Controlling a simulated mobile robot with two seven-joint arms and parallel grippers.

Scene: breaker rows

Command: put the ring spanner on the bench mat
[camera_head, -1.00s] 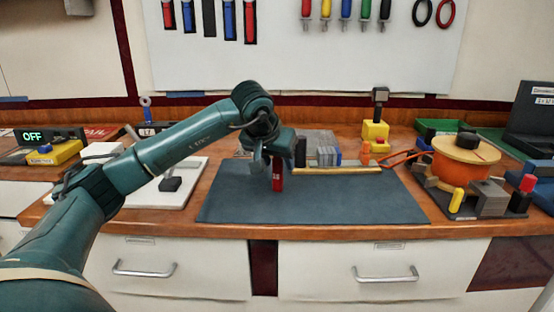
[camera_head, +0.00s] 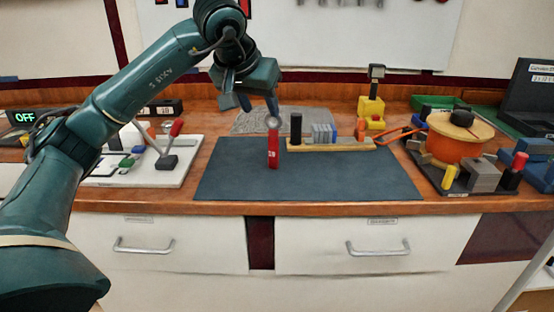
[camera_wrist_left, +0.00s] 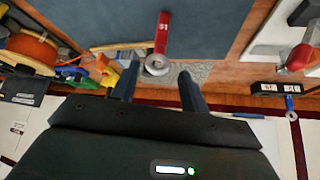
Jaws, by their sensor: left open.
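The ring spanner has a red handle (camera_head: 273,151) with a white mark and a grey ring at its far end. Its handle shows against the dark bench mat (camera_head: 330,180), its ring against the mat's back edge; I cannot tell whether it lies flat or stands tilted. In the left wrist view the ring (camera_wrist_left: 158,64) shows just beyond my fingertips, the handle running away over the mat. My left gripper (camera_head: 250,103) is open and empty, above and behind the spanner, apart from it. My right gripper is not in view.
A wooden rail with grey and blue blocks (camera_head: 330,145) lies across the mat's back edge. An orange reel (camera_head: 455,145) and blocks stand at the right. A white board (camera_head: 140,170) with a red-handled switch is at the left. The mat's front is clear.

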